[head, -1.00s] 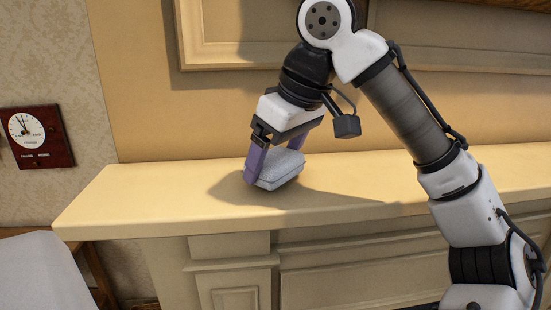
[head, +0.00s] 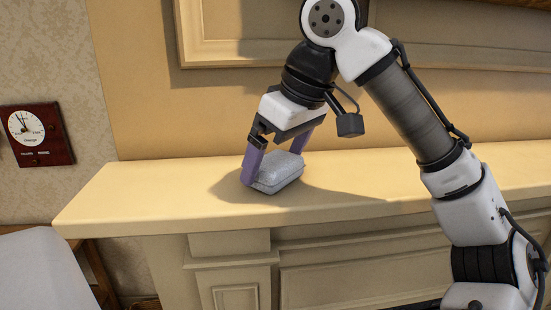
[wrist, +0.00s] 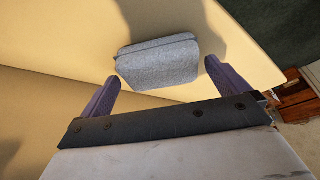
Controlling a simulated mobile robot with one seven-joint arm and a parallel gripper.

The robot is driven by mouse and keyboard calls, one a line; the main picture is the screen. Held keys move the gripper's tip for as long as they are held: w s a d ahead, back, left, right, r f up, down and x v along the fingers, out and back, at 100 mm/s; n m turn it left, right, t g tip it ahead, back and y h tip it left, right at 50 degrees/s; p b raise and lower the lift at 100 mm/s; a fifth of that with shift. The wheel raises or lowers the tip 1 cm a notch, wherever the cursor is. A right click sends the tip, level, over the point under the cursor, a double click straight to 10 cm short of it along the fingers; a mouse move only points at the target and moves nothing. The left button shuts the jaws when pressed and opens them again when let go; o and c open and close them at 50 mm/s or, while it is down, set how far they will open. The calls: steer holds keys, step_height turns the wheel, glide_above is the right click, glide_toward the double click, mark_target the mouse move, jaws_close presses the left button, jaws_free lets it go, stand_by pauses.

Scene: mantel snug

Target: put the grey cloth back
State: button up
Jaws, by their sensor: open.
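The grey cloth (head: 275,174) is a folded, pillow-like bundle lying on the mantel shelf (head: 130,200), left of the shelf's middle. It also shows in the wrist view (wrist: 158,63), beyond and between the fingertips. My gripper (head: 272,168) is at the cloth with its purple fingers spread. In the head view one finger stands at the cloth's left side and the other is partly behind it. In the wrist view both fingers (wrist: 162,80) are apart, with a gap to the cloth on each side. Whether either finger touches the cloth is hard to tell.
A framed panel (head: 230,55) is on the wall above the shelf. A clock on a dark red board (head: 38,135) hangs on the wall at left. A pale grey surface (head: 40,270) is at lower left. The shelf is clear on both sides of the cloth.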

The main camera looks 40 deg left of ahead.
steer(key=v, duration=1.1)
steer(key=shift+s, duration=0.1)
